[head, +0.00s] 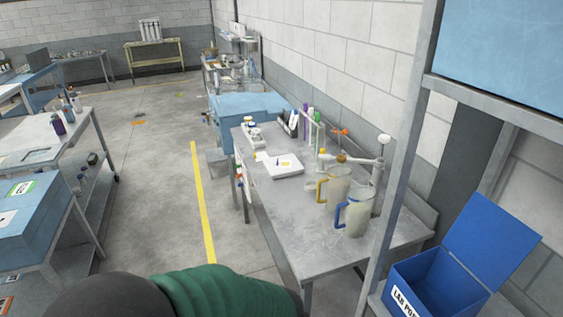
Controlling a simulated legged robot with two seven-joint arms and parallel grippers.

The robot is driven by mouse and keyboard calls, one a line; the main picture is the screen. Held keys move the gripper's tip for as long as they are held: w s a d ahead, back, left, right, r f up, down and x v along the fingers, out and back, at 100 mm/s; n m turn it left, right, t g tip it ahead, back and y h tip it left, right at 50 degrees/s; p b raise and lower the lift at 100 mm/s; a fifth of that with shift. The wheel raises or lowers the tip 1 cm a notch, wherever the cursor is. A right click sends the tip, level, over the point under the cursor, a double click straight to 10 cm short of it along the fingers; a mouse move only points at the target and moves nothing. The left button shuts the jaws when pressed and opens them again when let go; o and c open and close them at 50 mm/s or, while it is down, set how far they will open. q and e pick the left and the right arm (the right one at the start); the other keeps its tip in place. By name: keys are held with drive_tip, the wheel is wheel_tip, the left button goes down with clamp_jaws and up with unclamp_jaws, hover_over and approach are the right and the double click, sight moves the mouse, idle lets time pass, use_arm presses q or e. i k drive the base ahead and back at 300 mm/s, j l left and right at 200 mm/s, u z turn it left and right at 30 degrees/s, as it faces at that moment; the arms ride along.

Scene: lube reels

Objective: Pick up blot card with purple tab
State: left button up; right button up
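I cannot make out a blot card with a purple tab. A small white tray (282,168) lies on the grey metal workbench (290,210), with a pale card and small dark and yellow marks on it, too small to read. A small white piece with yellow (259,157) lies just left of the tray. Slim upright items, one purple (305,111), stand at the back of the bench. Neither of my grippers is in view.
Two jugs, one with a yellow handle (338,186) and one with a blue handle (354,220), stand on the bench's right side. An open blue bin (425,282) sits at the lower right. Open floor with a yellow line (203,208) runs left of the bench.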

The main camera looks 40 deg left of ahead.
sight(282, 164)
drive_tip(key=i+j+z, duration=0.1)
drive_tip(key=j, duration=1.1)
drive_tip(key=i+j+z, duration=0.1)
drive_tip(key=j, duration=1.05)
drive_tip(key=i+j+z, duration=0.1)
drive_tip(key=j, duration=1.1)
